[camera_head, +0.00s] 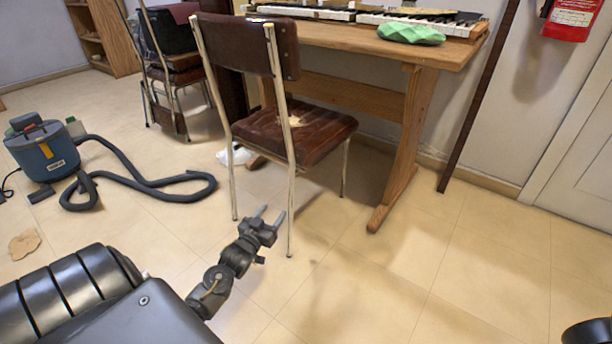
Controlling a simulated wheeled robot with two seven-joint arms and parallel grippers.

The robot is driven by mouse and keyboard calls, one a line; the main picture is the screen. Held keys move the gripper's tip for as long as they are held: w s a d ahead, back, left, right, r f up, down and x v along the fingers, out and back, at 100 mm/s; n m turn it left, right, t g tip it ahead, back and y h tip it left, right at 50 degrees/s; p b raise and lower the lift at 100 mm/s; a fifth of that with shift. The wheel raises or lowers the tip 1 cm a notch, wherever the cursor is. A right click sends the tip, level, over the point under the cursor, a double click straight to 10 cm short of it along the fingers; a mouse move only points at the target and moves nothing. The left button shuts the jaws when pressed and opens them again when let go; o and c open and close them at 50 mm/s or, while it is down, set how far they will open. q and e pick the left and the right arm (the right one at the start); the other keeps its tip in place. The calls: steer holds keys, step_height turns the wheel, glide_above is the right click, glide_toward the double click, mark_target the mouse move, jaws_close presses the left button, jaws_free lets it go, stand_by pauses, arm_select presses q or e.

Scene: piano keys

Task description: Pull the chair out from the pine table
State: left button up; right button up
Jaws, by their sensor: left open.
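The chair (296,134) has a worn dark brown seat with a pale torn patch, a brown backrest (240,42) and thin metal legs. It stands upright at the front left of the pine table (420,47), its seat partly below the table's edge. My left gripper (270,214) is open and empty, low in front of the chair between its two near legs in the picture. I cannot tell whether a finger touches a leg. My right gripper is not in view; a dark piece at the bottom right corner is unclear.
A blue vacuum cleaner (43,150) with a long dark hose (150,186) lies on the floor at left. Another chair (178,76) stands behind. Keyboard parts (419,20) and a green object (411,33) are on the table. The tiled floor at front right is clear.

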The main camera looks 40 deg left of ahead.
arm_select(q)
steer(key=p+v, duration=0.4)
steer(key=v, duration=0.5)
steer(key=shift+p, duration=0.3)
